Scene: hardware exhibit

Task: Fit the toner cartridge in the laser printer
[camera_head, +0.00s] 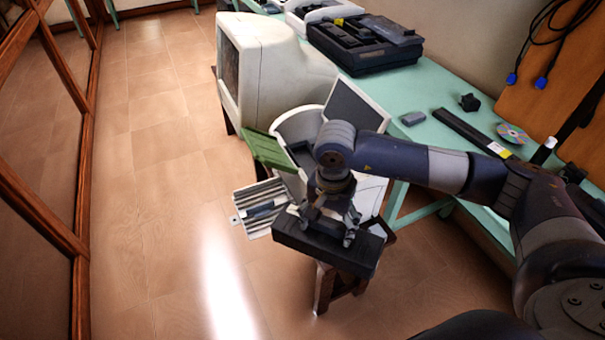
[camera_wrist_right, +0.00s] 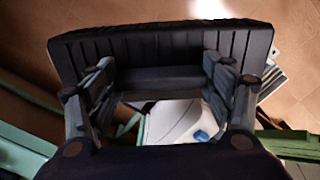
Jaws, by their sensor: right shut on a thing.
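The laser printer (camera_head: 300,124) is a pale box on a wooden stand, with its grey lid raised and a green flap (camera_head: 267,150) open on its left side. A slatted light tray (camera_head: 262,200) sticks out at its lower left. My right gripper (camera_head: 330,222) is shut on a dark, long toner cartridge (camera_head: 330,247) and holds it in front of the printer, apart from its opening as far as I can tell. In the right wrist view the cartridge (camera_wrist_right: 160,45) spans between both fingers. The printer's inside is partly hidden by my right arm. My left gripper is not in view.
A teal table (camera_head: 455,98) runs along the right wall with a black device (camera_head: 365,50), a disc (camera_head: 513,132) and a long dark box (camera_head: 470,132). An old monitor (camera_head: 262,75) stands behind the printer. The tiled floor at left is clear.

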